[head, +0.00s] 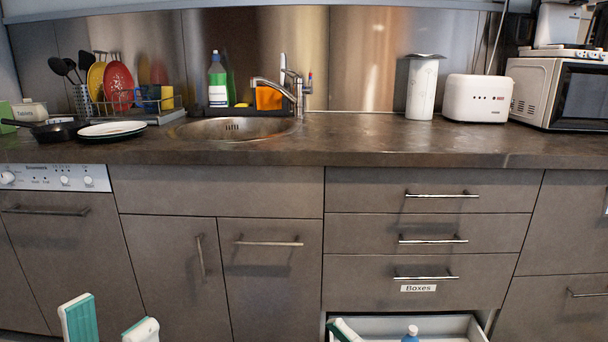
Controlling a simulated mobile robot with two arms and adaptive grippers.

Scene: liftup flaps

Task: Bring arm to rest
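My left gripper (109,320) shows at the bottom left, in front of the lower cabinets. Its two white fingers, one with a green pad in plain sight, stand well apart with nothing between them. A white and green tip (345,331) shows at the bottom edge, over the left part of the open drawer (456,326). It looks like a finger of my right gripper; the rest of it is out of the picture, so I cannot tell whether it is open. Both arms are hidden below the picture.
The dark countertop (350,146) carries a sink (234,128), a toaster (477,98) and a microwave (560,92). The lower cabinet doors (270,280) are closed.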

